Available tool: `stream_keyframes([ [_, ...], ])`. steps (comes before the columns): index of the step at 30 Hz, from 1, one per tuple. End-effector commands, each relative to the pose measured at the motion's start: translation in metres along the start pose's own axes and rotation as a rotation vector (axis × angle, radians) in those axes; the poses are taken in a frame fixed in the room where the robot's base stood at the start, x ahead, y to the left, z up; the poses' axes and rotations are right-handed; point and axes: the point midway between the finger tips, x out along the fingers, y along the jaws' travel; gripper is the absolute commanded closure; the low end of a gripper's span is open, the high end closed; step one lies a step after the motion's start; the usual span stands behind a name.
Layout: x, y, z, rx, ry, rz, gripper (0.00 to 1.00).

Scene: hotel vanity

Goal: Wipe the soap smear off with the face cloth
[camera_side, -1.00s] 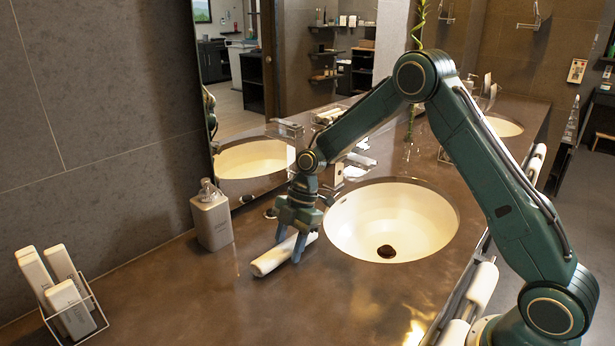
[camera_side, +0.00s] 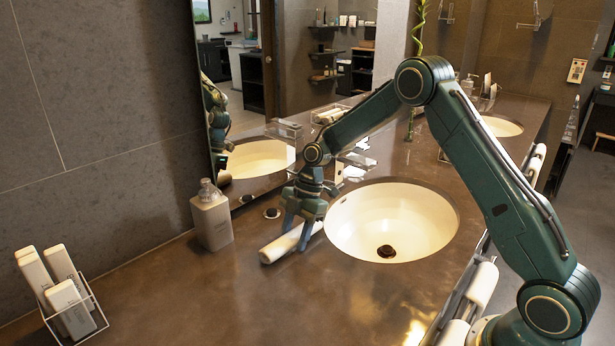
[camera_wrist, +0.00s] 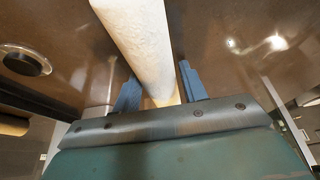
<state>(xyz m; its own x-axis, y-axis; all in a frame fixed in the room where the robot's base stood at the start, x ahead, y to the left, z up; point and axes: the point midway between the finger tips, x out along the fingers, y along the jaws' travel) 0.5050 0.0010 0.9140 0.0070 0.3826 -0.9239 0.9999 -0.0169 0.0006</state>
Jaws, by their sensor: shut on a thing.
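The face cloth (camera_side: 283,245) is a rolled white cloth lying low over the brown counter, left of the near sink. My gripper (camera_side: 301,236) is shut on it near its right end, the fingers pointing down on either side. In the wrist view the white roll (camera_wrist: 142,40) runs between the two blue fingers (camera_wrist: 157,90) and extends away toward the top. I cannot tell whether the cloth touches the counter. I cannot make out the soap smear for certain on the glossy counter.
The sink basin (camera_side: 428,218) lies right of my gripper. A soap dispenser (camera_side: 212,222) stands to its left, near the mirror. The counter front (camera_side: 250,305) is clear.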

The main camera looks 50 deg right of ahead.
Motion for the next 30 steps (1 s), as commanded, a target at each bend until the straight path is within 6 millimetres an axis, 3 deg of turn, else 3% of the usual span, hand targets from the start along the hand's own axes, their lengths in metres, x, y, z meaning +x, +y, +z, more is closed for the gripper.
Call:
stream_keyframes([
  [17,0.021,-0.002,-0.050,-0.002,0.000,-0.003,0.79],
  [19,0.017,-0.001,-0.051,0.000,0.001,0.000,0.79],
  [21,0.000,-0.001,-0.057,-0.002,0.000,0.004,0.79],
  [30,-0.024,-0.001,-0.067,-0.001,0.000,0.001,0.79],
])
